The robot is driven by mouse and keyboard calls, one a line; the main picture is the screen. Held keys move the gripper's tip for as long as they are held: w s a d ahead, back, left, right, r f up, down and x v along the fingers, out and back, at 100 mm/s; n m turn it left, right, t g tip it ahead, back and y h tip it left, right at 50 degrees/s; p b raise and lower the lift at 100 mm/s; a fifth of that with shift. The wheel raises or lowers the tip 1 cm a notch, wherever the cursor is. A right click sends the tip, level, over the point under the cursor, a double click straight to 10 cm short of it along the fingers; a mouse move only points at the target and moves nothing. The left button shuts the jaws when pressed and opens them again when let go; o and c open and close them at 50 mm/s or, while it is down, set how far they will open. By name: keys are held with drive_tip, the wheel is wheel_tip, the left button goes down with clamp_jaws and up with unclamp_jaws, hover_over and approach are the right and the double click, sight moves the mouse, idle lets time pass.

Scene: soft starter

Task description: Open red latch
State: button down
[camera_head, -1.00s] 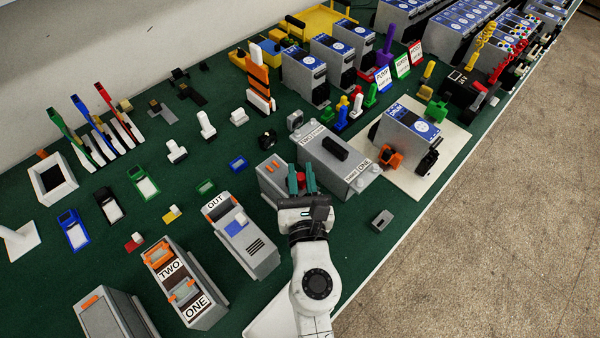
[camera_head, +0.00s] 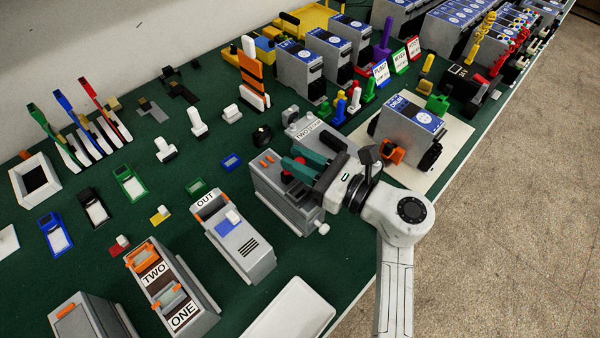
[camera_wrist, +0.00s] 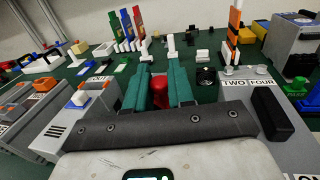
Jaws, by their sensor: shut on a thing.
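The red latch (camera_head: 288,177) is a small red knob on top of a grey box (camera_head: 275,198) that has orange marks at its far end. In the wrist view the red latch (camera_wrist: 160,88) sits between my teal fingers. My gripper (camera_head: 293,160) comes in from the right, low over the box, and is shut on the latch. The gripper also shows in the wrist view (camera_wrist: 158,72). The fingers and gripper body hide part of the latch and the right part of the box top.
A grey box labelled OUT (camera_head: 240,245) stands to the left. A grey drive unit (camera_head: 405,128) stands on a cream plate (camera_head: 455,140). A white tray (camera_head: 290,315) lies in front.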

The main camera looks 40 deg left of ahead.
drive_tip(key=n+g+b, duration=0.1)
drive_tip(key=b, duration=0.1)
drive_tip(key=n+g+b, duration=0.1)
drive_tip(key=g+b, duration=0.1)
drive_tip(key=f+n+g+h+b, duration=0.1)
drive_tip(key=b, duration=0.2)
drive_tip(key=shift+w+a+g, duration=0.25)
drive_tip(key=shift+g, duration=0.05)
drive_tip(key=g+b, duration=0.1)
drive_tip(key=n+h+b, duration=0.1)
drive_tip(key=b, duration=0.1)
drive_tip(key=shift+a+r+g, duration=0.1)
drive_tip(key=shift+r+g, duration=0.1)
drive_tip(key=shift+g, duration=0.2)
drive_tip(key=shift+b, duration=0.3)
drive_tip(key=shift+a+r+n+g+b, duration=0.1)
drive_tip(key=shift+r+n+g+b, duration=0.15)
drive_tip(key=shift+n+g+b, duration=0.15)
drive_tip(key=c, duration=1.1)
unclamp_jaws()
drive_tip(key=b+v, duration=0.2)
drive_tip(key=v, duration=0.8)
drive_tip(key=shift+w+d+r, duration=0.15)
drive_tip(key=shift+w+d, duration=0.1)
drive_tip(key=shift+d, duration=0.05)
